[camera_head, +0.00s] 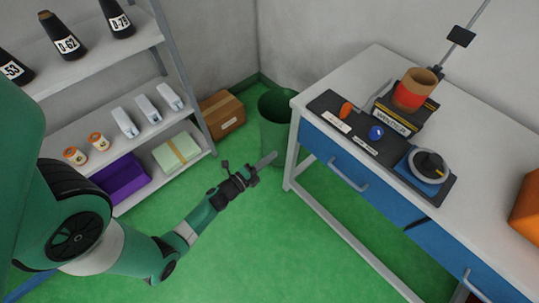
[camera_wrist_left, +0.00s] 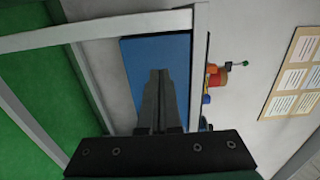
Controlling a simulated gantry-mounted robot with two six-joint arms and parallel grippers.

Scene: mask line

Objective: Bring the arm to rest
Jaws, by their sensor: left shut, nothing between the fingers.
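My left arm comes in from the left in the head view and reaches out over the green floor. Its gripper (camera_head: 264,160) is shut and empty, in open space left of the workbench. In the left wrist view the two dark fingers (camera_wrist_left: 160,76) lie together with nothing between them, in front of the blue drawer front (camera_wrist_left: 128,62). My right gripper does not show in either view.
The workbench (camera_head: 375,62) stands at right, with a black mat, a red-brown roll (camera_head: 411,94) and a grey disc (camera_head: 428,165). A green bin (camera_head: 276,120) and cardboard box (camera_head: 221,113) are behind the gripper. Shelves (camera_head: 90,66) stand left. The floor (camera_head: 270,240) is clear.

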